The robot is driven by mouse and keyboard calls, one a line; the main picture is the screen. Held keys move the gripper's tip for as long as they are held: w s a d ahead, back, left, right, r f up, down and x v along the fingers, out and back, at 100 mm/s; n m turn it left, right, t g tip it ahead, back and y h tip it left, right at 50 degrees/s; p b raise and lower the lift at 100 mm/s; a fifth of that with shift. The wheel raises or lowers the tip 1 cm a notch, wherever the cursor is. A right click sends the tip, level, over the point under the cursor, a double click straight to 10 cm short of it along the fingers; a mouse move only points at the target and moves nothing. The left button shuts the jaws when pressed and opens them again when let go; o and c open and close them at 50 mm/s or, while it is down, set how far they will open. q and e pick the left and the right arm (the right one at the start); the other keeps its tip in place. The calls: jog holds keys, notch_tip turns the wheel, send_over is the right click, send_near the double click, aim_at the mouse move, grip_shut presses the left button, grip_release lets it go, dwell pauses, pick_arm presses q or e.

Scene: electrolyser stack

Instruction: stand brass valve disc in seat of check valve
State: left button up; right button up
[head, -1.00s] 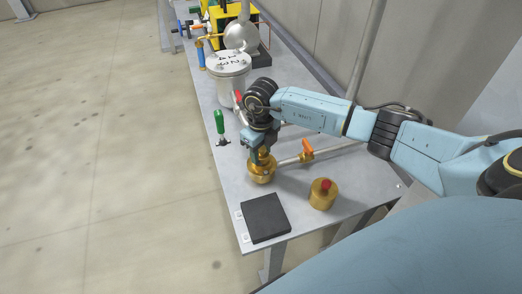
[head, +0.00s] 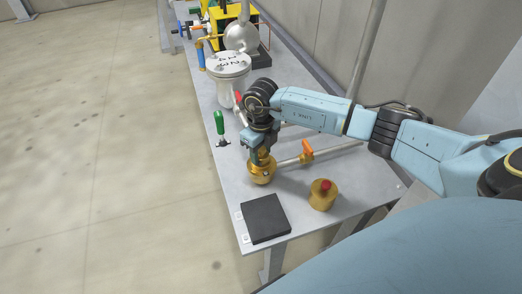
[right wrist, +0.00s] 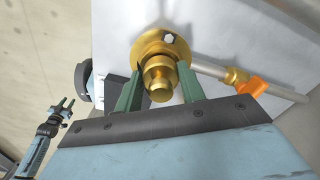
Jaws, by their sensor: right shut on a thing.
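The brass check valve (head: 262,176) stands on the bench near its front end, with a pipe joining it from the right. It also shows in the right wrist view as a round brass body (right wrist: 150,42). My right gripper (head: 262,157) is directly over it. In the right wrist view the green fingers (right wrist: 160,88) are shut on the brass valve disc (right wrist: 160,76), a stepped round piece with a narrow stem end towards the camera. The disc overlaps the valve opening; I cannot tell whether it touches the seat. My left gripper (right wrist: 67,104) shows small at the left of the wrist view, fingers apart and empty.
A brass cap with a red top (head: 322,196) stands right of the valve. A black pad (head: 265,218) lies at the front corner. A green-handled tool (head: 220,124), an orange-handled pipe valve (head: 307,150) and a white canister (head: 229,80) are nearby.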

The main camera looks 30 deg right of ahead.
jog(key=shift+f, duration=0.3)
dwell(0.9)
jog(key=shift+r, duration=0.35)
jog(key=shift+f+b, duration=0.35)
jog(key=shift+f, duration=0.25)
dwell(1.2)
jog(key=shift+r, duration=0.15)
jog(key=shift+r+p, duration=0.4)
jog(key=shift+p, duration=0.05)
